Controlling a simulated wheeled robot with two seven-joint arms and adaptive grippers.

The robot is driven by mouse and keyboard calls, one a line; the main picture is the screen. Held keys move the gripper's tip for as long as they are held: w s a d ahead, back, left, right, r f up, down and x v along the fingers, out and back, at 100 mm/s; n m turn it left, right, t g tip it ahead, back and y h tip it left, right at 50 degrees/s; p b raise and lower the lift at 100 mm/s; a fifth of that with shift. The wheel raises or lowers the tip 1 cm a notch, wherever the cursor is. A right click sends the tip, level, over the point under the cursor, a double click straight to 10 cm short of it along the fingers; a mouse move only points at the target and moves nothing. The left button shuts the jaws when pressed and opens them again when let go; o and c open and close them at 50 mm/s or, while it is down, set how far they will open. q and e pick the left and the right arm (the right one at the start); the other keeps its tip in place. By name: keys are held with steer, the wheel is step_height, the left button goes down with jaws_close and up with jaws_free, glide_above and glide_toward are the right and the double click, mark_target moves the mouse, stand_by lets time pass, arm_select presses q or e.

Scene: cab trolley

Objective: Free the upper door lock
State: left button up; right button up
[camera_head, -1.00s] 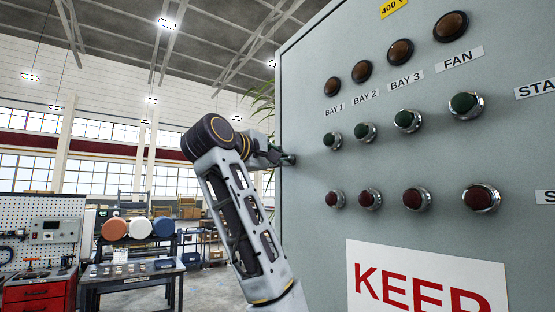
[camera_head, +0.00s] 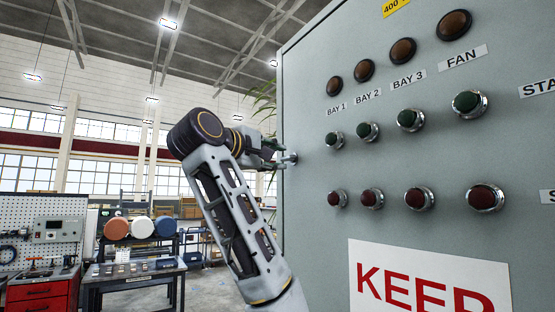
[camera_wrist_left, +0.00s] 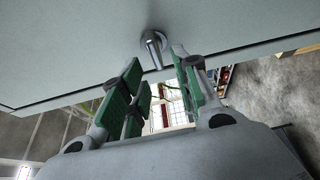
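The upper door lock (camera_head: 291,157) is a small metal fitting at the left edge of the grey cabinet door. In the left wrist view the lock (camera_wrist_left: 152,44) is a silver knob with a short lever pointing down toward my fingers. My left gripper (camera_head: 275,150) is just left of the lock, pointing at it. In the wrist view its green-padded fingers (camera_wrist_left: 157,58) are apart, with the lever's end in line with the gap between the tips. Nothing is held between the pads. I cannot tell whether a fingertip touches the lever. My right gripper is out of view.
The cabinet door (camera_head: 330,235) fills the right side, with lamps, green and red buttons and a red-lettered sign (camera_head: 425,285). A workbench (camera_head: 135,275) and a red tool cabinet (camera_head: 42,295) stand far off at the left.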

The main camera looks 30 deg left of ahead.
arm_select(q)
steer(key=s, duration=0.7)
steer(key=shift+s+r, duration=0.2)
steer(key=shift+s, duration=0.15)
steer(key=shift+s+f, duration=0.1)
steer(key=shift+s, duration=0.45)
steer(key=shift+s+f, duration=0.1)
steer(key=shift+s, duration=0.05)
stand_by(0.6)
